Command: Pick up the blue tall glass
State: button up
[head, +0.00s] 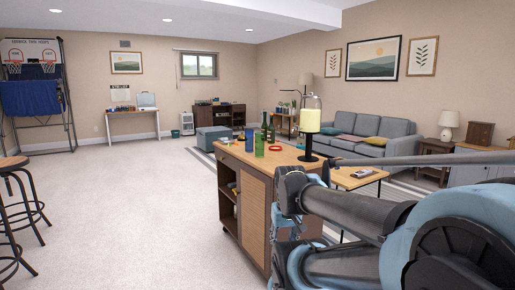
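The blue tall glass (249,139) stands upright on the wooden cabinet top (228,152), near its left edge. A green glass (259,146) stands close at its right, slightly nearer to me. My arm fills the lower right of the head view and covers the near right part of the cabinet. I cannot make out my gripper's fingers in this view. Nothing of mine is seen touching the blue glass.
Bar stools (22,205) are at left. Open carpet (140,210) lies left of the cabinet. A grey sofa (370,133) is behind.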

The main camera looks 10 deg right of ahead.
aim_at(249, 133)
jog(key=z, duration=0.25)
jog(key=i, duration=1.1)
jog(key=z, duration=0.1)
